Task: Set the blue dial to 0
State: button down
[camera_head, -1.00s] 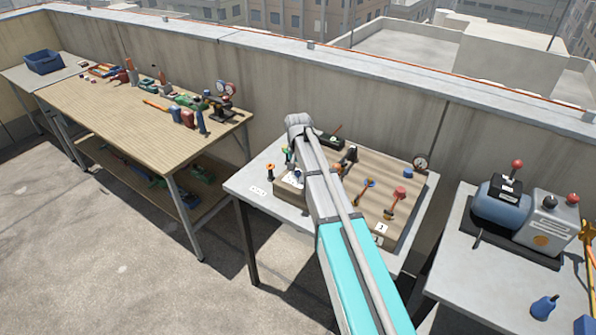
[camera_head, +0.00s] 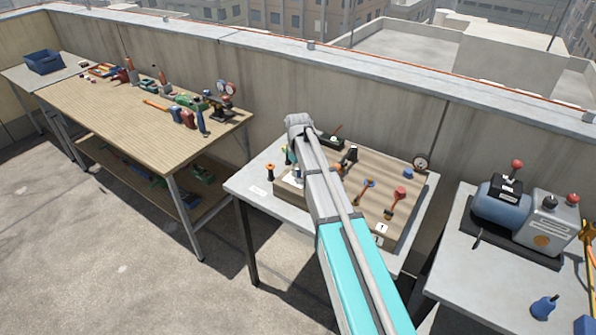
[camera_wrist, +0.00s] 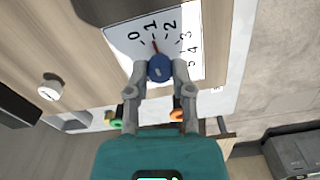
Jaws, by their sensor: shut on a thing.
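In the wrist view the blue dial (camera_wrist: 159,68) sits at the edge of a white scale card (camera_wrist: 196,60) numbered 0 to 5. Its red pointer points at about the 1, with the 0 to the left of it. My gripper (camera_wrist: 160,74) is shut on the dial, one finger on each side. In the head view my arm covers most of that spot, and I cannot make out the dial or the fingertips there.
The wooden panel (camera_head: 372,215) also carries an orange-handled lever (camera_head: 395,203) and a red knob (camera_head: 400,192). In the wrist view a white knob (camera_wrist: 50,89) lies left of the dial. A dark block (camera_wrist: 125,8) is close above the scale.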

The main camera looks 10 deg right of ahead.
jog(key=n, duration=0.5)
jog(key=shift+s, duration=0.1)
jog(key=shift+n, duration=0.3)
jog(key=shift+c, duration=2.4)
grip_release()
jog(key=shift+m, duration=0.4)
